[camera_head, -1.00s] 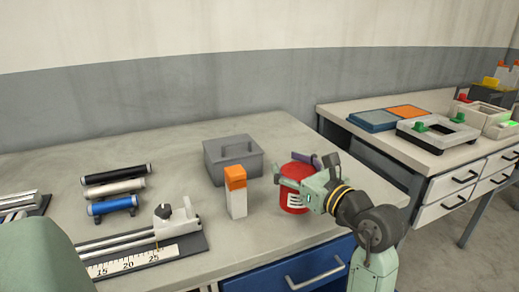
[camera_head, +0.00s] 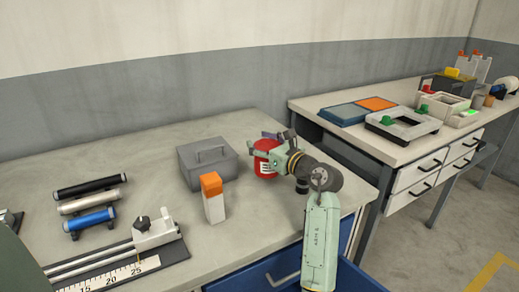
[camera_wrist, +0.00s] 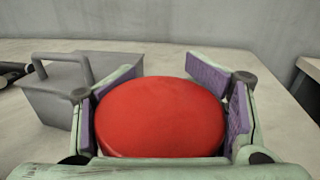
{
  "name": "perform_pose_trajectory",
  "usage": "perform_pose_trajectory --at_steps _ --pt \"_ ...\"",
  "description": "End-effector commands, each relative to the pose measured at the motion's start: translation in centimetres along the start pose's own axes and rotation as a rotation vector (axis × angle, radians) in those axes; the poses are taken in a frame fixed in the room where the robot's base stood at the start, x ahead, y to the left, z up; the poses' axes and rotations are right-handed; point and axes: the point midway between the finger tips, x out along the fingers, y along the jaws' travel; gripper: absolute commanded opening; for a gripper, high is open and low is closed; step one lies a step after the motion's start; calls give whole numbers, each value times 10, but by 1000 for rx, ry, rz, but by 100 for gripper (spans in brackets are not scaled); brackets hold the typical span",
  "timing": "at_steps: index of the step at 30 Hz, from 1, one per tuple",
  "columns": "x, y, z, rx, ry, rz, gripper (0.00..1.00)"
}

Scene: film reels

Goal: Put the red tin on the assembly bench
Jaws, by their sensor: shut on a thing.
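The red tin (camera_head: 264,163) is held between the fingers of my gripper (camera_head: 266,150), over the back right part of the near bench (camera_head: 240,243). The tin looks upright and appears raised, but its clearance from the bench top is hard to tell. In the wrist view the red lid (camera_wrist: 160,117) fills the middle, with a purple-padded finger on each side. Part of the tin's side is hidden by my gripper in the head view. A second bench (camera_head: 410,153) stands to the right. No label tells which bench is the assembly bench.
A grey lidded box (camera_head: 205,168) and an orange-topped white box (camera_head: 213,200) stand left of the tin. Several tubes (camera_head: 90,187) and a ruler jig (camera_head: 130,255) lie further left. The right bench carries flat pads (camera_head: 345,113), a frame fixture (camera_head: 402,127) and trays (camera_head: 442,107).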

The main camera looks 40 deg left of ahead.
Motion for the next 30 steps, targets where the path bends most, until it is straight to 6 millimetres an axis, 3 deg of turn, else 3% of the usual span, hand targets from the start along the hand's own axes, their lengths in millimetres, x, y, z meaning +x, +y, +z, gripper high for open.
perform_pose_trajectory --at_steps 6,18,19,30 --pt "0 0 -28 5 0 0 20" --pt "-1 0 -36 1 -1 -1 20" --pt "-1 0 -36 2 1 -1 58" --pt "0 0 -36 2 1 -1 83"
